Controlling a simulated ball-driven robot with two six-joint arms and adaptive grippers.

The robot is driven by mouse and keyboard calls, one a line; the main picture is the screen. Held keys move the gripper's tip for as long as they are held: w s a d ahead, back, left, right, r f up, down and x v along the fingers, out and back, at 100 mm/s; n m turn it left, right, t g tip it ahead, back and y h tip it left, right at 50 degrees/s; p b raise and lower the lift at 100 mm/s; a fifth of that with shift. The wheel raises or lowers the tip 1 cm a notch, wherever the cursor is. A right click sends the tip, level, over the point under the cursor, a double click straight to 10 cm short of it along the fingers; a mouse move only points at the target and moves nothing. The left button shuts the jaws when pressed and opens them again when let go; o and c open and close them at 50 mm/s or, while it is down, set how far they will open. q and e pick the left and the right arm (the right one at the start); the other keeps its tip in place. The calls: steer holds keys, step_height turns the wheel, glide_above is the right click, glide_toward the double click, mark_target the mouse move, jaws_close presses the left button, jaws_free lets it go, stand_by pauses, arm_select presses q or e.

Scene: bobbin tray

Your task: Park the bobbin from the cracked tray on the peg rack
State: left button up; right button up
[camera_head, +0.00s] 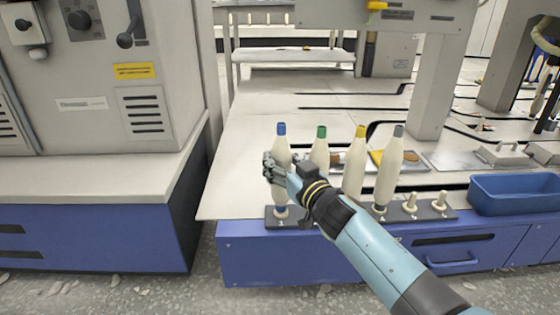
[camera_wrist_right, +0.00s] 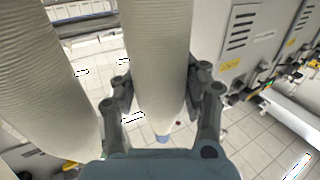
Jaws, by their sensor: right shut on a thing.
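My right gripper (camera_head: 274,172) is shut on the blue-topped cream bobbin (camera_head: 281,146), at its middle. This bobbin stands upright at the left end of the dark peg rack (camera_head: 425,214), its lower end at the leftmost peg; whether it is fully seated I cannot tell. In the right wrist view, the gripper's fingers (camera_wrist_right: 160,92) lie on both sides of the bobbin (camera_wrist_right: 158,50). Green-topped (camera_head: 320,150), yellow-topped (camera_head: 355,170) and grey-topped (camera_head: 390,170) bobbins stand to its right. I cannot make out a crack in any tray. My left gripper is out of view.
Two bare pegs (camera_head: 410,202) show at the rack's right end. A blue bin (camera_head: 515,193) stands to their right. Behind the bobbins lies a flat tray-like thing with yellow and brown (camera_head: 404,161). Another bobbin (camera_wrist_right: 40,80) is close by in the wrist view. The left tabletop (camera_head: 240,175) is clear.

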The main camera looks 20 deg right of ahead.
steer(key=shift+f+b, duration=0.35)
steer(key=shift+f, duration=0.15)
steer(key=o, duration=1)
steer(key=shift+o, duration=0.2)
steer(key=s+d+p, duration=0.1)
steer(key=s+d, duration=0.1)
steer(key=s, duration=0.8)
steer(key=shift+s+p, duration=0.35)
steer(key=shift+s, duration=0.05)
